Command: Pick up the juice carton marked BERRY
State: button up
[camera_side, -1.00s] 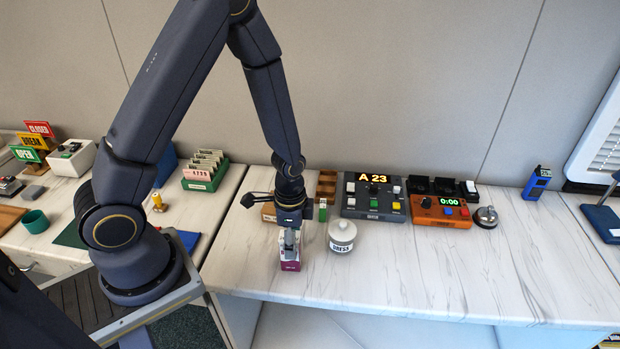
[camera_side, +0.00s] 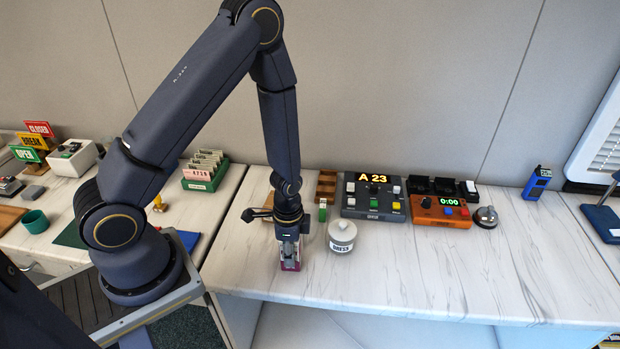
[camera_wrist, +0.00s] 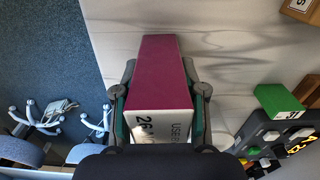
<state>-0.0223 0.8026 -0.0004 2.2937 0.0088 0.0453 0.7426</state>
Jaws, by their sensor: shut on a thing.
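A carton with a magenta side (camera_wrist: 155,70) and a white end with black print stands between the two fingers of my gripper (camera_wrist: 160,95) in the wrist view. The fingers touch it on both sides. In the side view the carton (camera_side: 290,266) shows only as a small magenta piece below my gripper (camera_side: 289,250), at the counter near its front edge. The word BERRY cannot be read in either current view. I cannot tell whether the carton touches the counter.
A grey console (camera_side: 374,200) and an orange timer box (camera_side: 440,212) are further right. The counter's front right (camera_side: 450,280) is clear.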

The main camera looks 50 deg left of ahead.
grip_shut()
jog(key=shift+r, duration=0.1)
